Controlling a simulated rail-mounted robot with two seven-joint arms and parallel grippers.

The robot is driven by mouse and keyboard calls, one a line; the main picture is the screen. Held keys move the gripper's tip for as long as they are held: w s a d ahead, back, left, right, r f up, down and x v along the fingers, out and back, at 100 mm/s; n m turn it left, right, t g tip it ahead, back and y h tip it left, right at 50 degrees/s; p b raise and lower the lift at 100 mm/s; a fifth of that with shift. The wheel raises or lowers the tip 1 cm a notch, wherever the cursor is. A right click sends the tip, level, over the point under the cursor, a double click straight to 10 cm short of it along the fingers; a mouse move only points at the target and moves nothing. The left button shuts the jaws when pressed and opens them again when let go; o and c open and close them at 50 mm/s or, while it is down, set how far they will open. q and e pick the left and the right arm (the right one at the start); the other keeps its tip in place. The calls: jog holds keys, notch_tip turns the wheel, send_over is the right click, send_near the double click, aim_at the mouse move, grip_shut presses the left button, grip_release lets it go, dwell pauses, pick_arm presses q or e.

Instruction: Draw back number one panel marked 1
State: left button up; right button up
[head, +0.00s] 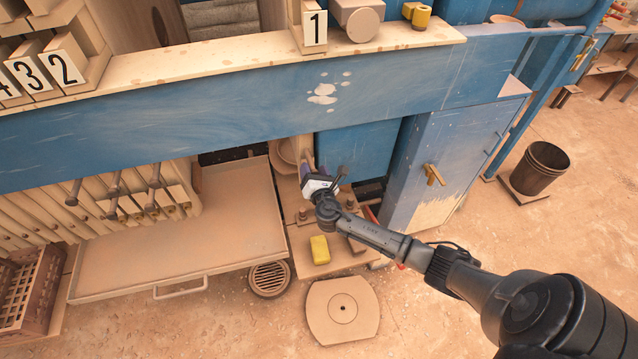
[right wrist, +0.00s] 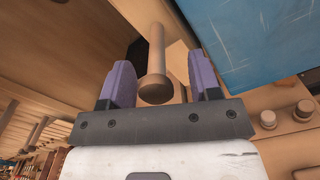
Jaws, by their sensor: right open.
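The plate marked 1 (head: 314,28) stands at the top of the press, right of the plates marked 2 (head: 66,67) and 3. My right gripper (head: 307,168) is below the blue beam, beside the lower blue body of the press. In the right wrist view its two purple fingers (right wrist: 159,75) are open. A tan round-ended peg handle (right wrist: 156,85) shows between them, with gaps on both sides. Whether this handle belongs to the panel marked 1 cannot be seen, as the beam hides the link. My left gripper is not in view.
A blue beam (head: 250,100) crosses above my right gripper. Other panels with peg handles (head: 115,190) stand at the left, beside a tan tray (head: 190,240). A yellow block (head: 320,250) lies on the base below. A blue cabinet (head: 445,160) stands close at the right.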

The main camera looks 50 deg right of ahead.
jog(key=v, duration=1.3)
jog(key=shift+s+b, duration=0.2)
jog(key=shift+b, duration=0.1)
